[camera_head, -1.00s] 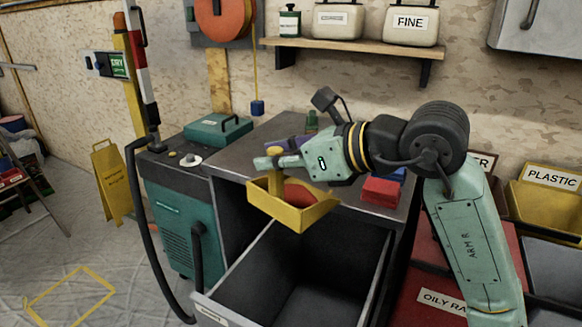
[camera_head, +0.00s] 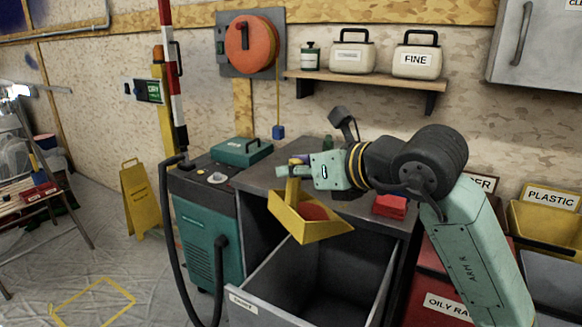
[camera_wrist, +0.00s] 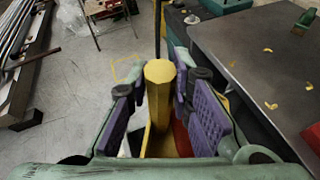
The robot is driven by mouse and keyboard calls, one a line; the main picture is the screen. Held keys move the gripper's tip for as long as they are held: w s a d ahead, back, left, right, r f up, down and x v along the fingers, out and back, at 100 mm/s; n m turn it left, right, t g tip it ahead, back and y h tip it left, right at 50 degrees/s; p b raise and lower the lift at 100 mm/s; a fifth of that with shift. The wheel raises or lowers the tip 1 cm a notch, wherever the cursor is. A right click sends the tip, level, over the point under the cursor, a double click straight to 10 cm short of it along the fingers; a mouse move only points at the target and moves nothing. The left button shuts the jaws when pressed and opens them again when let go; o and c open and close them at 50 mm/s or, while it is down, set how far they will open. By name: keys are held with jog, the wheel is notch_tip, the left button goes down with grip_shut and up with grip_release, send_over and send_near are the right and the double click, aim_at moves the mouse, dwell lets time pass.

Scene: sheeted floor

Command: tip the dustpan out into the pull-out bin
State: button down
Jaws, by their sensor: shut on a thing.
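The yellow dustpan (camera_head: 307,222) hangs from my gripper (camera_head: 290,170), above the back left part of the pull-out bin. Its pan holds something red (camera_head: 314,212). In the wrist view my gripper (camera_wrist: 160,100) has its purple pads on both sides of the dustpan's yellow handle (camera_wrist: 158,85), shut on it. The handle stands upright and the pan is mostly hidden below. The grey pull-out bin (camera_head: 258,302) is drawn out from under the bench, and its visible inside looks dark and empty.
The grey bench top (camera_head: 262,180) is behind the bin, with a red block (camera_head: 390,206) on it; yellow scraps (camera_wrist: 270,105) lie there in the wrist view. A teal machine (camera_head: 205,225) with a black hose stands left. Labelled red bins (camera_head: 440,270) stand right.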

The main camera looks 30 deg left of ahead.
jog(key=w+d+m+y, duration=0.1)
jog(key=w, duration=0.1)
jog(key=w+d+f+m+g+p, duration=0.1)
jog(key=w+d+m, duration=0.1)
jog(key=w+d+f+m+g+y+p, duration=0.1)
jog(key=w+m, duration=0.1)
jog(key=w, duration=0.1)
jog(key=shift+d+y, duration=0.2)
jog(key=shift+y, duration=0.1)
jog(key=shift+w+d+f+m+y, duration=0.35)
jog(key=shift+w+d+m, duration=0.1)
jog(key=shift+w+m, duration=0.25)
jog(key=shift+w+d+f+m+y, duration=0.25)
jog(key=shift+w+d+f+m, duration=0.2)
jog(key=shift+w, duration=0.4)
jog(key=shift+w+d+f+m+y, duration=0.3)
jog(key=shift+w+d+m, duration=0.2)
jog(key=shift+w+m, duration=0.2)
jog(key=shift+w, duration=0.1)
dwell(0.4)
